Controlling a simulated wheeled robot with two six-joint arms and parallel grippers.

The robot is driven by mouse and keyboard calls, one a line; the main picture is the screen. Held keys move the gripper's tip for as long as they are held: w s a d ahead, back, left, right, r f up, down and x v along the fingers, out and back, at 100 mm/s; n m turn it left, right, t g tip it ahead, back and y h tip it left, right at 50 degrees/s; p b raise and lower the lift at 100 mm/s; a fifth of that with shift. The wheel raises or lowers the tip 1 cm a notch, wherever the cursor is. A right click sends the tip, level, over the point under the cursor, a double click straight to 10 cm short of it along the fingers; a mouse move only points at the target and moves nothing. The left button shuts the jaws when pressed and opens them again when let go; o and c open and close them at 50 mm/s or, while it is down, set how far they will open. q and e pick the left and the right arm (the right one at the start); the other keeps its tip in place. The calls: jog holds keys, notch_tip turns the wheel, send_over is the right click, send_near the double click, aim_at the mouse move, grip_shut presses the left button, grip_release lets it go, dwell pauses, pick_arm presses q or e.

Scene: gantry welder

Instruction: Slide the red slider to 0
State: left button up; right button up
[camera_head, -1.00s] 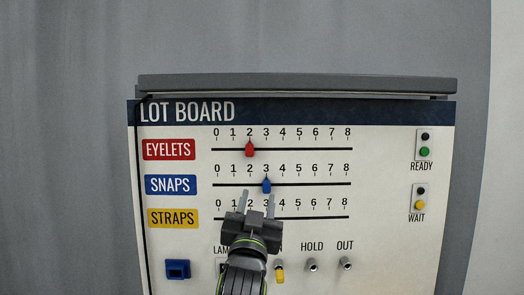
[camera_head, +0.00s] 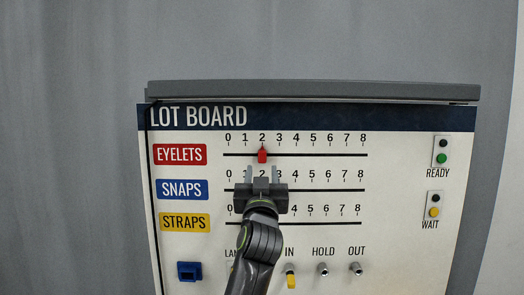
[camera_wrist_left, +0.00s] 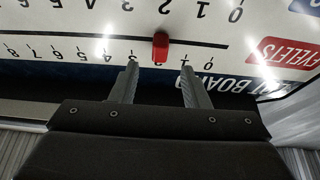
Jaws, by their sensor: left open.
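The red slider (camera_head: 262,155) sits on the top track, in the EYELETS row (camera_head: 180,154), under the 2 mark. In the left wrist view the red slider (camera_wrist_left: 160,46) shows just beyond the fingertips, roughly in line with the gap between them. My left gripper (camera_head: 262,173) is open and empty, pointing up just below the red slider, one finger to each side. The fingers (camera_wrist_left: 158,70) appear apart from the slider. My left gripper covers part of the SNAPS row, and the blue slider is hidden. My right gripper is not in view.
The LOT BOARD panel (camera_head: 400,215) also has SNAPS (camera_head: 182,189) and STRAPS (camera_head: 185,222) rows below. READY and WAIT lamps sit on the right. Toggle switches (camera_head: 322,269) and a blue socket (camera_head: 189,271) are along the bottom. A grey ledge (camera_head: 315,88) overhangs the top.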

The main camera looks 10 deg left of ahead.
aim_at(262, 158)
pick_arm(q)
jog(key=p+x, duration=0.2)
jog(key=x, duration=0.4)
jog(key=shift+w+r, duration=0.15)
jog(key=shift+a, duration=0.1)
jog(key=shift+c, duration=0.5)
grip_shut()
